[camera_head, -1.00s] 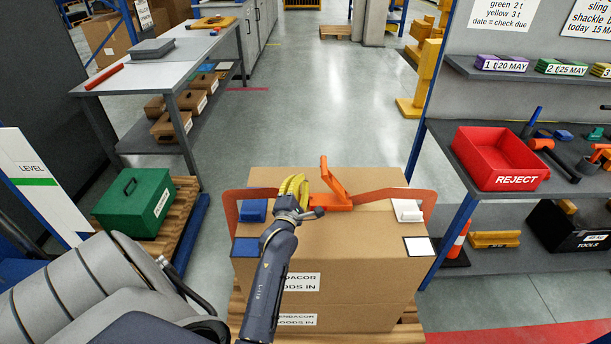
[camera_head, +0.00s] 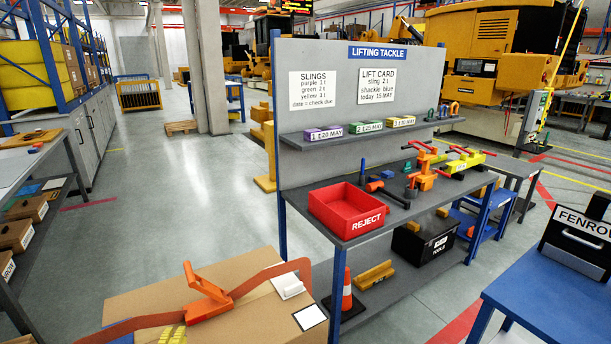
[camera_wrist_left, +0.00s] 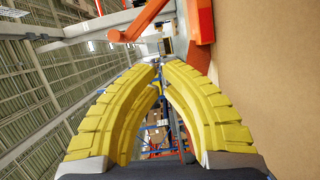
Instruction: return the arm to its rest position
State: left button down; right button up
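My left gripper (camera_head: 172,335) shows only as yellow fingers at the bottom edge of the head view, near the front side of the orange ratchet buckle (camera_head: 207,296). In the left wrist view the two curved yellow fingers (camera_wrist_left: 160,66) come together at their tips with nothing seen between them. The orange buckle handle (camera_wrist_left: 135,28) and the cardboard box (camera_wrist_left: 265,90) lie apart from the tips. The rest of the left arm is out of the head view. My right gripper is in neither view.
The orange strap (camera_head: 252,282) crosses the cardboard box (camera_head: 130,304), with a white corner piece (camera_head: 288,286) on it. A shelf stand with a red reject bin (camera_head: 348,210) is close at right. A blue table (camera_head: 545,290) is at lower right. The aisle floor (camera_head: 200,200) is clear.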

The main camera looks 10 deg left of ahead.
pick_arm(q)
jog(key=s+d+f+m, duration=0.1)
jog(key=m, duration=0.1)
jog(key=s+d+f+m+g+h, duration=0.1)
jog(key=m, duration=0.2)
jog(key=s+d+f+m+g, duration=0.1)
jog(key=d+m, duration=0.1)
jog(key=shift+f+m+h, duration=0.2)
jog(key=shift+m+h, duration=0.1)
jog(key=shift+h, duration=0.1)
jog(key=s+d+f+m+g, duration=0.2)
jog(key=s+f+m+g, duration=0.15)
jog(key=s+m, duration=0.6)
jog(key=s+d+f+m+g, duration=0.2)
jog(key=s+m+g, duration=0.2)
jog(key=s+m, duration=0.6)
jog(key=s+d+f+g+h, duration=0.1)
jog(key=d+f, duration=0.2)
jog(key=f, duration=1.4)
jog(key=s+d+f+g+h, duration=0.1)
jog(key=d+f+g, duration=0.15)
jog(key=f, duration=1.35)
jog(key=s+f+n+g+h, duration=0.1)
jog(key=s+f+n, duration=0.1)
jog(key=s+f, duration=1.7)
jog(key=shift+s+g+h, duration=0.4)
jog(key=shift+s, duration=0.65)
